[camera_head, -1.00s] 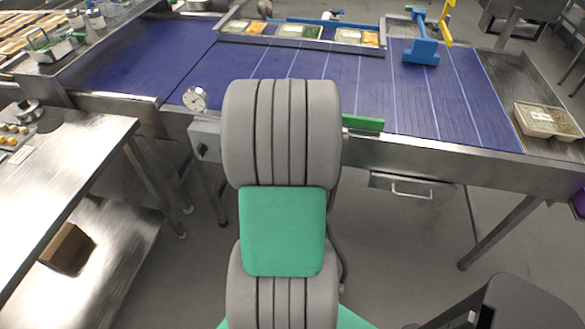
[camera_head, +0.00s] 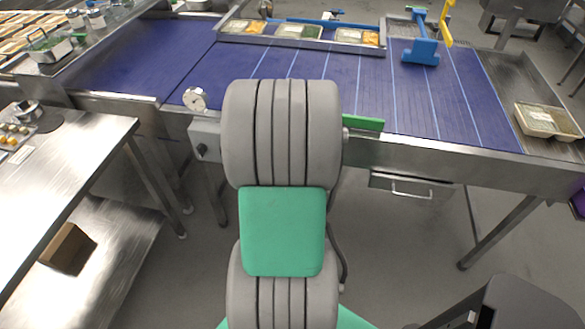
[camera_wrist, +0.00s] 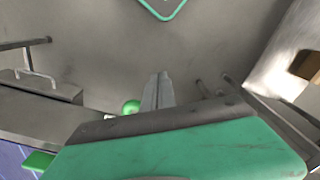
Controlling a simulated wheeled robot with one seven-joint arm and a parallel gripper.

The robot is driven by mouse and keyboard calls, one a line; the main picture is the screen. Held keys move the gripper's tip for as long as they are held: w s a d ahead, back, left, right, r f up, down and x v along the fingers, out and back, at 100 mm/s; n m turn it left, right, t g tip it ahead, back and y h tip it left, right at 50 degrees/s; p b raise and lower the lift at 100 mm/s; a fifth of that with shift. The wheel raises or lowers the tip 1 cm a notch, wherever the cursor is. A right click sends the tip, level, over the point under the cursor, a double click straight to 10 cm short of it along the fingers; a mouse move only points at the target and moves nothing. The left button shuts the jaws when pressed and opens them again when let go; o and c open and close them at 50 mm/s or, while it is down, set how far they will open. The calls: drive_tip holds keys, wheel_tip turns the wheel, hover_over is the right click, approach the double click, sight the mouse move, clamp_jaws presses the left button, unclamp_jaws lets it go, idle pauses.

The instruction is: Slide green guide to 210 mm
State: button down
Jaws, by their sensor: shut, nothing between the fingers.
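The green guide (camera_head: 365,123) is a flat green bar along the near edge of the blue belt. In the head view it sticks out just right of my arm, which hides its left part. A green bar that looks like it (camera_wrist: 38,161) is at the lower left of the wrist view. A round green knob (camera_wrist: 131,106) shows left of my gripper's fingers; whether they touch cannot be told. My gripper (camera_wrist: 158,82) is shut and empty in the wrist view; in the head view my arm hides it. No readable millimetre scale shows.
A round dial (camera_head: 194,99) stands at the belt's near edge, left of my arm. Food trays in a metal holder (camera_head: 300,43) lie across the far belt. A drawer with a handle (camera_head: 411,190) hangs below the edge.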

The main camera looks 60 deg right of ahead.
drive_tip(key=shift+w+d, duration=0.3)
drive_tip(key=shift+d, duration=0.45)
drive_tip(key=shift+w+d, duration=0.35)
drive_tip(key=shift+d, duration=0.35)
drive_tip(key=shift+w+d, duration=0.3)
drive_tip(key=shift+d, duration=0.45)
idle(1.6)
wheel_tip(320, 180, up, 8)
drive_tip(key=s+a+p, duration=0.1)
drive_tip(key=a+p, duration=0.1)
drive_tip(key=p, duration=0.4)
drive_tip(key=shift+s+a, duration=0.15)
drive_tip(key=shift+a, duration=0.25)
idle(0.3)
